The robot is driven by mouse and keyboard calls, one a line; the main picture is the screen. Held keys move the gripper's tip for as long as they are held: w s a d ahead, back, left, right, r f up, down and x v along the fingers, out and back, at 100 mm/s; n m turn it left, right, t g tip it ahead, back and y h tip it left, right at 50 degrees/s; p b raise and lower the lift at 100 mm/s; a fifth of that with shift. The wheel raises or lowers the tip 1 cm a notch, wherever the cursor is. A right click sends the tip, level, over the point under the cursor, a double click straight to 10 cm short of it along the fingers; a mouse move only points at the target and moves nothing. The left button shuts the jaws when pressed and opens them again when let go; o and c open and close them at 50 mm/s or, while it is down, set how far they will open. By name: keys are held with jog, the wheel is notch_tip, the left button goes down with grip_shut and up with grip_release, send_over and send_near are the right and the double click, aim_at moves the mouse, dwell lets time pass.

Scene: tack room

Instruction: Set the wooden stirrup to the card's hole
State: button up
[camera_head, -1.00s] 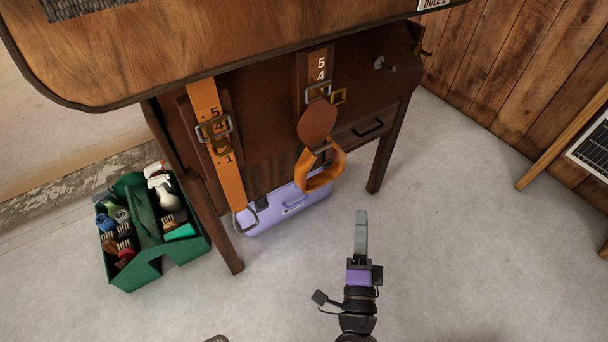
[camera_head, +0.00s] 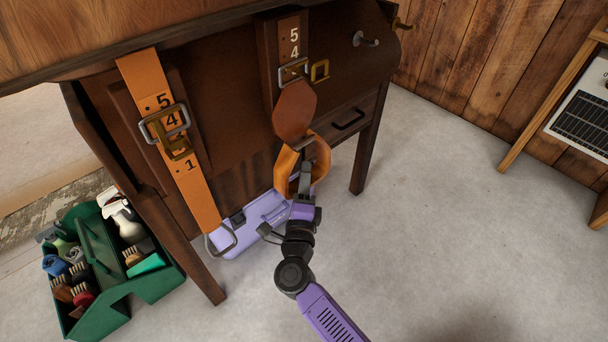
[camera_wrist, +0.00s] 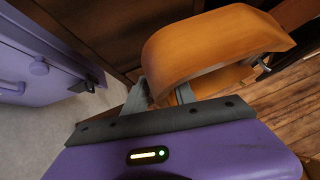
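The wooden stirrup (camera_head: 319,160) is an orange-brown loop hanging under a brown leather flap (camera_head: 294,110) on the right strap (camera_head: 289,34). That strap shows 5 and 4, with a grey buckle (camera_head: 281,75) just below the 4. A brass catch (camera_head: 320,70) sits at its right. My gripper (camera_head: 303,186) is at the stirrup's lower part. In the wrist view, the stirrup (camera_wrist: 215,45) fills the space ahead of my gripper (camera_wrist: 162,94). Its two fingers stand apart, and the stirrup hides part of their tips. I cannot tell whether they touch it. The card is out of view.
A left orange strap (camera_head: 150,75) carries a buckle, a brass catch and a metal stirrup (camera_head: 222,241). A lilac case (camera_head: 262,222) lies beneath the cabinet. A green tote (camera_head: 97,250) stands at left. Cabinet legs (camera_head: 368,150) flank the space; floor at right is clear.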

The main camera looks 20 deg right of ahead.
jog(key=shift+w+d+r, duration=0.1)
jog(key=shift+w+d, duration=0.25)
jog(key=shift+w, duration=0.3)
grip_shut()
dwell(1.0)
